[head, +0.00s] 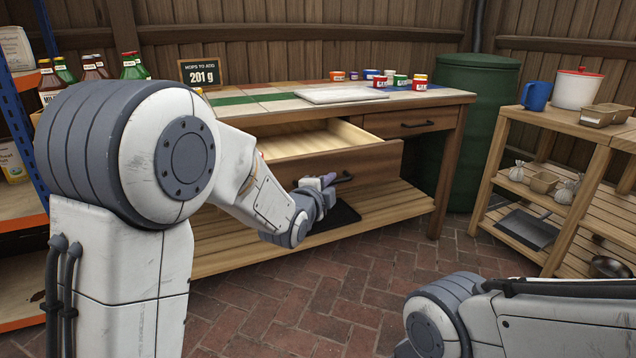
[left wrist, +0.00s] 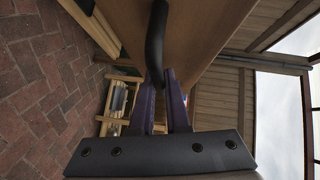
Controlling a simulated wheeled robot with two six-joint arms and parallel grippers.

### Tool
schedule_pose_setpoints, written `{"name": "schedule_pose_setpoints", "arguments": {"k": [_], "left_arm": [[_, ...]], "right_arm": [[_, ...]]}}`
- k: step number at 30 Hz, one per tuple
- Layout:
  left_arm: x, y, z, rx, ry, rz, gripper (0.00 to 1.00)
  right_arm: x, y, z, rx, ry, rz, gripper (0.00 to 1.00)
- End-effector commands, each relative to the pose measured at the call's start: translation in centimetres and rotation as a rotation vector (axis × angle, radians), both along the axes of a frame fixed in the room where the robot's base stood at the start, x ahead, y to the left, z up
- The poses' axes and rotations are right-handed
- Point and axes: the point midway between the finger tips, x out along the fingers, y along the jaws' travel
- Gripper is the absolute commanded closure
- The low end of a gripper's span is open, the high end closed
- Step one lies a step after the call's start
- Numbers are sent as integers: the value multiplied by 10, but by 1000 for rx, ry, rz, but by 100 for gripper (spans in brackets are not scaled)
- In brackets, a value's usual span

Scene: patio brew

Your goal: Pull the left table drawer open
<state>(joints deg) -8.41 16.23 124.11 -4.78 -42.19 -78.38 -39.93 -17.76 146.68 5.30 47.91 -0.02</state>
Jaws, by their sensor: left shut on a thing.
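The wooden table (head: 448,99) stands ahead with two drawers under its top. The left drawer (head: 375,165) is pulled well out, and its pale, empty-looking inside shows. My left gripper (head: 328,181) is at the drawer's front, shut on its dark handle (head: 343,178). In the left wrist view the dark bar handle (left wrist: 156,40) runs down between the purple fingers of the left gripper (left wrist: 164,85). The right drawer (head: 412,122) is closed, with a dark handle on its front. My right arm shows at the lower right, but its gripper is not seen.
A slatted shelf (head: 222,240) runs under the table, with a dark mat (head: 335,215) on it. Cans and a tray (head: 342,95) stand on the top. A green barrel (head: 480,125) and a wooden shelf unit (head: 545,120) stand right. Brick floor (head: 390,270) in front is clear.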

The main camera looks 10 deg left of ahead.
Motion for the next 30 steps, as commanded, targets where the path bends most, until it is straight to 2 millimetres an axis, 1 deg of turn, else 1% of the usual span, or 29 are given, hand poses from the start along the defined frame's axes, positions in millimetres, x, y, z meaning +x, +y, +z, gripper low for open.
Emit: {"name": "schedule_pose_setpoints", "arguments": {"k": [1,7,12,21,22,23,24,30], "left_arm": [[-6,-7,-1,3,-1,-10,100],[-19,-12,-1,4,0,-3,100],[-22,-12,-1,3,2,2,100],[-22,-10,-1,1,4,9,100],[-22,-10,-1,1,4,9,75],[-22,-10,-1,1,3,9,63],[-22,-11,-1,1,3,8,57],[-22,-14,0,1,1,3,57]], "right_arm": [[0,0,-4,0,0,0,50],[0,0,-7,0,0,0,50],[0,0,-7,0,0,0,50],[0,0,-7,0,0,0,50],[0,0,-7,0,0,0,50],[0,0,-7,0,0,0,50],[0,0,-7,0,0,0,50],[0,0,-7,0,0,0,50]]}}
